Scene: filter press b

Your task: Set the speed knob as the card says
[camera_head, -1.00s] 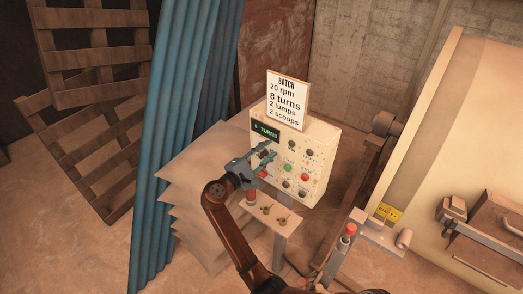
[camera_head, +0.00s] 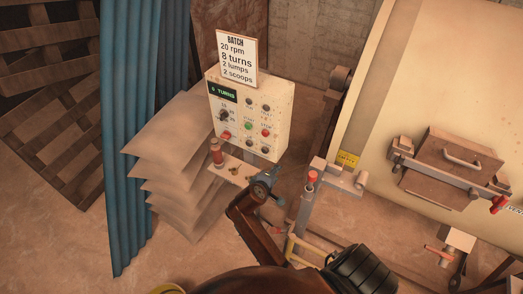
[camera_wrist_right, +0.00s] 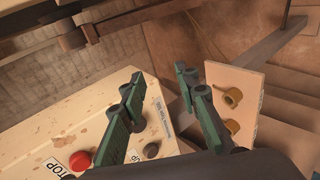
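The card (camera_head: 237,58), headed BATCH, stands on top of the control box and reads 20 rpm, 8 turns, 2 lumps, 2 scoops. The cream control box (camera_head: 274,94) has a small green-lit display (camera_head: 222,92) reading TURNS; its digit is unclear. A dark knob (camera_head: 224,115) with scale marks sits below the display at left; its setting is too small to read. My right gripper (camera_head: 268,178) is below and right of the panel, apart from the knob. In the right wrist view, my right gripper (camera_wrist_right: 160,76) is open and empty beside the box. My left gripper is not in view.
Panel buttons include a green one (camera_head: 248,126) and a red stop button (camera_head: 266,133). Stacked sacks (camera_head: 165,150) stand left; a large cream drum (camera_head: 415,80) stands right.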

